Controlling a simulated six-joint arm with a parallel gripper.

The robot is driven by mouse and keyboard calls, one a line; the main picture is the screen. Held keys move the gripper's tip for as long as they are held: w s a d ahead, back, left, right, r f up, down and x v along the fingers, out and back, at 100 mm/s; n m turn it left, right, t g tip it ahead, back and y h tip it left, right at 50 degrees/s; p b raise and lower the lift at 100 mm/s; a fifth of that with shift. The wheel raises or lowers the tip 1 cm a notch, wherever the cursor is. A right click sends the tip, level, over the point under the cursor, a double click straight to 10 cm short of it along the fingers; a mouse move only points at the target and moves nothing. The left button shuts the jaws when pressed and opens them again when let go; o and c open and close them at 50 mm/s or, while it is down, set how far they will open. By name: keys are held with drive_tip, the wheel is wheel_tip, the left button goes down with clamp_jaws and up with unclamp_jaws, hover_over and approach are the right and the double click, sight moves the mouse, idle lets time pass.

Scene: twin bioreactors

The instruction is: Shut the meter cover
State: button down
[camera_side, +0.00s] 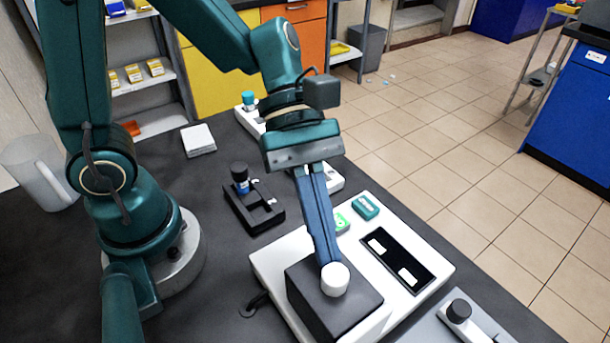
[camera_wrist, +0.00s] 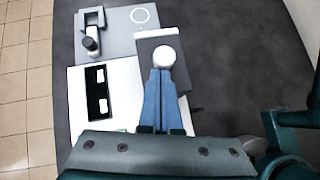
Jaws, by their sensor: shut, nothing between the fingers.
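The meter is a white flat unit (camera_side: 420,248) on the dark bench, and it also shows in the wrist view (camera_wrist: 128,85). A dark grey box-like cover (camera_side: 352,300) with a round white knob (camera_side: 335,279) is at its near left part. In the wrist view the cover (camera_wrist: 150,50) and knob (camera_wrist: 164,57) are straight ahead of the fingers. My gripper (camera_side: 328,262) has its long blue fingers together, with tips right at the knob; it also shows in the wrist view (camera_wrist: 160,73). I cannot tell whether they touch, nor whether the cover is fully down.
A black panel with two white pieces (camera_side: 396,259) and a green block (camera_side: 365,207) are on the unit. A grey plate with a black-and-white part (camera_side: 459,312) lies nearby. A black holder with a blue bottle (camera_side: 241,179) stands to the left.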

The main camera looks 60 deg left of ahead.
drive_tip(key=shift+s+d+r, duration=0.15)
drive_tip(key=shift+s, duration=0.05)
